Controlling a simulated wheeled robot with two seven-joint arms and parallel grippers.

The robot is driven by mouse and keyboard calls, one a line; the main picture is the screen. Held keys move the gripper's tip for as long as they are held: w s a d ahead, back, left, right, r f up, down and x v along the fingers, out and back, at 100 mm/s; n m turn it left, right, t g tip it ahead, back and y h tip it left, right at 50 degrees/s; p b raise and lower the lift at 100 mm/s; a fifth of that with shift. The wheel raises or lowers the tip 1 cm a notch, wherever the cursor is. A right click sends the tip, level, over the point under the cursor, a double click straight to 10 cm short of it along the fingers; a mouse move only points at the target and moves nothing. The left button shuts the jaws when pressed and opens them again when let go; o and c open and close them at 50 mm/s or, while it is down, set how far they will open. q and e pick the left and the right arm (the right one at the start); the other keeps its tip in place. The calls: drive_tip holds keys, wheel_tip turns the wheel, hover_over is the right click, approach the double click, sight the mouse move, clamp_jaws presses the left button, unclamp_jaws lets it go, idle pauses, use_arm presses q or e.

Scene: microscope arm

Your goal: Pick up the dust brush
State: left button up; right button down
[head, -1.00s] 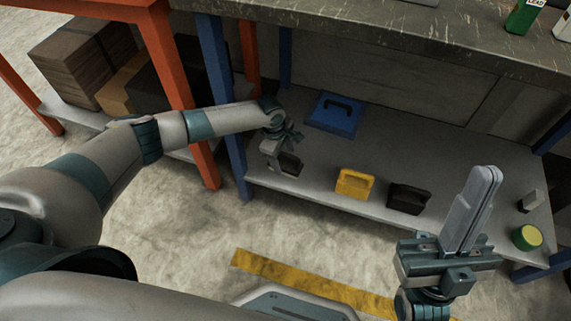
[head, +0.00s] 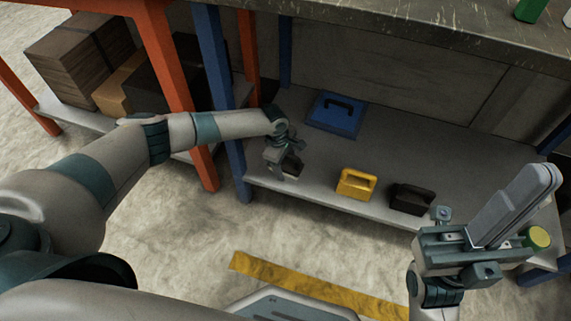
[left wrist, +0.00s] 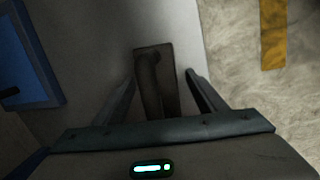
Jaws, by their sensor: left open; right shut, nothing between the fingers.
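A small dark brown block with a raised handle, seemingly the dust brush (left wrist: 152,88), sits on the lower shelf; in the head view (head: 294,166) it is partly hidden by my left gripper. My left gripper (left wrist: 161,74) is open, pointing down at the shelf, with one finger on each side of the block in the left wrist view. I cannot tell how deep the fingertips reach around it; they do not grip it. My right gripper (head: 546,174) is shut and empty, held up at the right of the head view, in front of the shelf.
A yellow handled box (head: 355,184) and a black one (head: 411,199) stand along the shelf's front, right of the left gripper. A blue handled case (head: 336,114) lies farther back. A yellow-green-topped can (head: 537,238) is at right.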

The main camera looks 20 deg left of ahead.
use_arm(q)
drive_tip(key=shift+c, duration=0.4)
drive_tip(key=c, duration=1.2)
